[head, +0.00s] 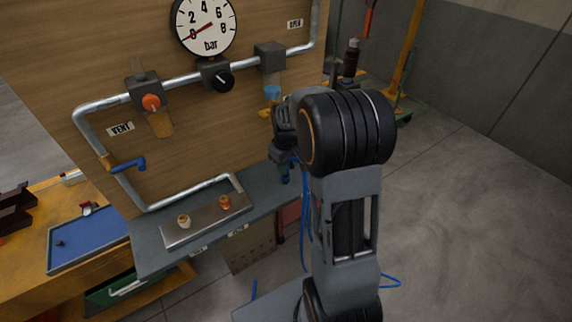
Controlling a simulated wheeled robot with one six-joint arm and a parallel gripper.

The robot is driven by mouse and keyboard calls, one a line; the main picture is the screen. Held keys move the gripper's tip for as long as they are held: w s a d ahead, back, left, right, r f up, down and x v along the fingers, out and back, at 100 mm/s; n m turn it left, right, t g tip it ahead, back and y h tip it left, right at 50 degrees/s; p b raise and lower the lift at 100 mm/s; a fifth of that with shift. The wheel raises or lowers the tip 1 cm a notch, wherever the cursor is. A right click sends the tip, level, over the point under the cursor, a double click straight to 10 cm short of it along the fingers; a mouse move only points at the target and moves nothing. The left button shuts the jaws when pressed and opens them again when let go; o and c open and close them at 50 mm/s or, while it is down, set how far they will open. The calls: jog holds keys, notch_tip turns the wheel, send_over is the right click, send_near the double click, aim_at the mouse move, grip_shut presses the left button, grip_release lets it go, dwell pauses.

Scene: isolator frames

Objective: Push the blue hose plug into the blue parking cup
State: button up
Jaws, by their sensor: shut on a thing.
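My gripper (281,155) is beyond my black wrist, pointing down near the right end of the grey shelf. It is shut on the blue hose plug, which is mostly hidden by the gripper and wrist. A dark blue piece (285,174) shows just below the fingers; I cannot tell whether it is the plug or the blue parking cup. The blue hose (305,220) hangs from there toward the floor, partly behind my arm. Whether plug and cup touch is hidden.
The grey shelf (153,254) carries a metal plate (204,228) with a pale fitting (184,221) and an orange fitting (225,202). Behind stands a wooden panel (95,60) with pipes, a gauge (205,25) and a blue-handled valve (128,165). Floor at right is clear.

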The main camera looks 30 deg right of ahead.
jog(key=shift+f, duration=0.35)
jog(key=o, duration=1)
jog(key=shift+r, duration=3.75)
